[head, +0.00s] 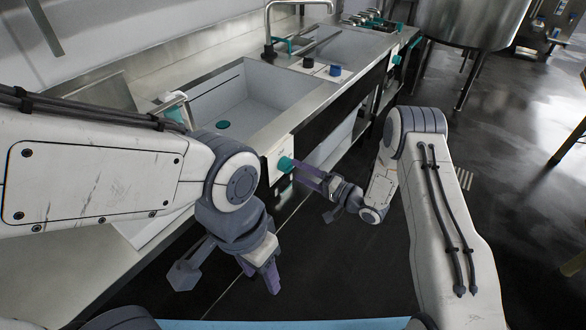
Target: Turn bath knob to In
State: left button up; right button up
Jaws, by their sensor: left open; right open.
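A teal knob (285,164) sticks out from a white panel (275,172) on the front of the sink counter. Any marking on the panel is too small to read, so its setting cannot be told. My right gripper (299,171) is open, with its purple fingers pointing left at the knob and their tips right by it. I cannot tell whether the fingers touch or straddle the knob. My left gripper (271,280) is open and empty, pointing down, low in front of the counter and away from the knob.
The steel counter holds a white basin (235,108), a tap (270,30), a black knob (308,62) and a blue knob (335,70). More teal fittings sit farther along. A steel vat (470,22) stands at the back right.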

jog(key=v, duration=0.6)
jog(key=shift+d, duration=0.15)
jog(key=shift+s, duration=0.15)
jog(key=a+r+n+g+h, duration=0.2)
jog(key=a+r+n+h, duration=0.4)
jog(key=r+h, duration=0.3)
jog(key=s+d+r+n+g+h, duration=0.1)
jog(key=s+r+n+g+h, duration=0.2)
jog(key=s, duration=1.3)
jog(key=s+d+r+n+g+h, duration=0.1)
jog(key=s+r+n+g, duration=0.3)
jog(key=s, duration=1.3)
notch_tip(320, 180, up, 12)
jog(key=m+g+p, duration=0.1)
jog(key=p, duration=1.1)
jog(key=shift+s+r+g+h, duration=0.2)
jog(key=shift+g+h, duration=0.1)
